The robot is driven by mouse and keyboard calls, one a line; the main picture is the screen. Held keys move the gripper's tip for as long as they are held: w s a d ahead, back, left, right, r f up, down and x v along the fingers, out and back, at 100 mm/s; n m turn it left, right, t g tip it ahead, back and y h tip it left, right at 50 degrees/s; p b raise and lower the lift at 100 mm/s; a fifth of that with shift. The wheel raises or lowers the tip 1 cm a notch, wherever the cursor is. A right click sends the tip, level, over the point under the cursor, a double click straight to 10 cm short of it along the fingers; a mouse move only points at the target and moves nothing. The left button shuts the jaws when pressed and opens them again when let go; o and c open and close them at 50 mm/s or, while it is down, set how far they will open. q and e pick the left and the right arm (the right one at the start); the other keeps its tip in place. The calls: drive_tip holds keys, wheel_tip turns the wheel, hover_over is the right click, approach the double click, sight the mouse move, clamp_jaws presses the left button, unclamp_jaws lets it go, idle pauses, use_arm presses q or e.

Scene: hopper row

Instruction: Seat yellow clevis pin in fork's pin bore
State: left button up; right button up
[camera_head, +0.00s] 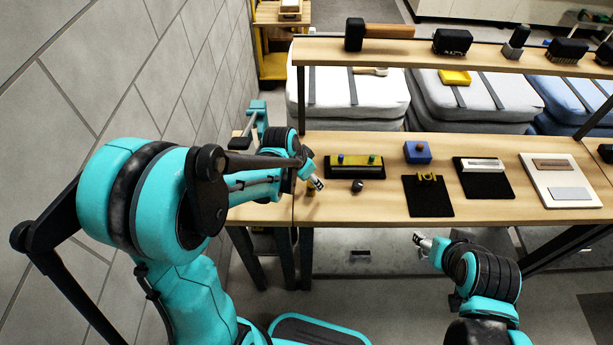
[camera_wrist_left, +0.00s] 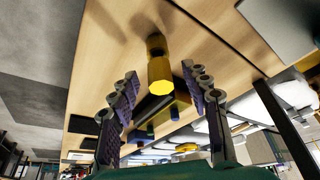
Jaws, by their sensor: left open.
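The yellow clevis pin (camera_wrist_left: 159,68) stands on the wooden bench, its round end facing the left wrist camera. In the head view a small yellow-brown piece (camera_head: 310,188) shows beside my left gripper (camera_head: 318,184), partly hidden by it. My left gripper is open, its fingers on either side of the pin in the wrist view; I see no clear contact. A small yellow forked part (camera_head: 427,177), which looks like the fork, is on a black mat (camera_head: 428,200). Its bore is too small to make out. My right gripper (camera_head: 422,241) hangs in front of the bench, its jaws unclear.
A yellow-and-dark block with coloured knobs (camera_head: 354,168) and a dark round knob (camera_head: 357,186) are right of my left gripper. A blue block (camera_head: 417,153), a second black mat (camera_head: 483,188) and a white board (camera_head: 562,201) lie further right. A tool shelf (camera_head: 400,55) runs above the back.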

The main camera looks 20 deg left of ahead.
use_arm(q)
drive_tip(key=shift+x, duration=0.85)
clamp_jaws()
drive_tip(key=c, duration=0.7)
unclamp_jaws()
clamp_jaws()
drive_tip(key=shift+r, duration=0.25)
drive_tip(key=shift+r+p, duration=0.8)
drive_tip(key=shift+r, duration=0.3)
drive_tip(key=shift+r, duration=0.2)
